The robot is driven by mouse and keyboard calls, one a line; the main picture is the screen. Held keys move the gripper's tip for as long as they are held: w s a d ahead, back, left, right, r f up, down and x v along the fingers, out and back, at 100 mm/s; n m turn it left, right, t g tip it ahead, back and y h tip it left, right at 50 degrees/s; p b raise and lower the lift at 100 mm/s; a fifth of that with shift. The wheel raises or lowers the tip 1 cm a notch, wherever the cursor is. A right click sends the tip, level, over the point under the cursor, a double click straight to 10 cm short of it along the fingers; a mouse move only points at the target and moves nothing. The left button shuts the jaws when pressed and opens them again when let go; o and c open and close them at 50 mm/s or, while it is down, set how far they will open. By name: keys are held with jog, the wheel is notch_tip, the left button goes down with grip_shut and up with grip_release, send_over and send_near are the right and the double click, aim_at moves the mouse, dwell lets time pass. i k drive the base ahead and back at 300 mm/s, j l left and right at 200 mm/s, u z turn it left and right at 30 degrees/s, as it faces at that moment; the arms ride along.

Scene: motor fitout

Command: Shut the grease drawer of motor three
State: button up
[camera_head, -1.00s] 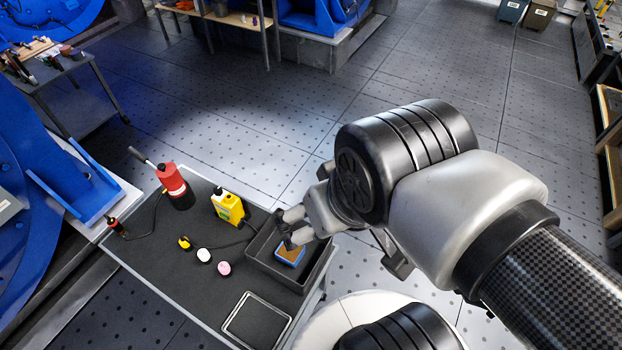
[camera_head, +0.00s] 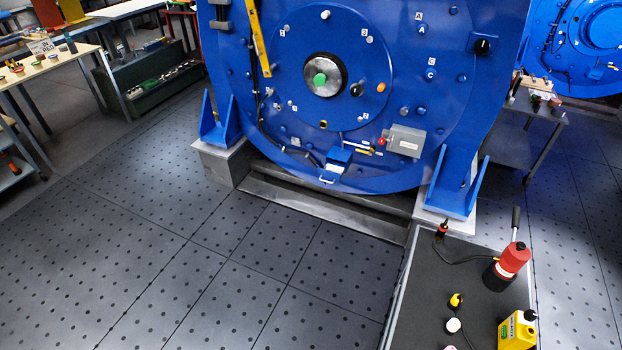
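A big blue motor (camera_head: 300,120) stands at the top middle of the head view. Its number as motor three is not readable. Low on its front, a small blue drawer-like box (camera_head: 338,158) juts out, with a pale handle (camera_head: 327,181) at its front lower edge. It looks pulled out, but its inside is too small to make out. My gripper is not in this view, so its hold and its distance from the drawer cannot be seen.
A dark-topped cart (camera_head: 470,285) with a red bottle (camera_head: 513,260) and a yellow bottle (camera_head: 517,330) stands at the lower right, near the motor's right foot. A metal step (camera_head: 300,203) runs before the motor. The perforated floor (camera_head: 250,270) in front is clear.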

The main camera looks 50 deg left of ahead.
aim_at(332, 174)
jog(key=u, duration=1.75)
jog(key=i+j, duration=0.75)
jog(key=i+j+z, duration=0.1)
jog(key=i+j, duration=0.65)
jog(key=i, duration=0.25)
jog(key=i+l, duration=0.65)
jog(key=l, duration=0.15)
jog(key=i+l, duration=0.65)
jog(key=l, duration=0.15)
jog(key=l+z, duration=0.05)
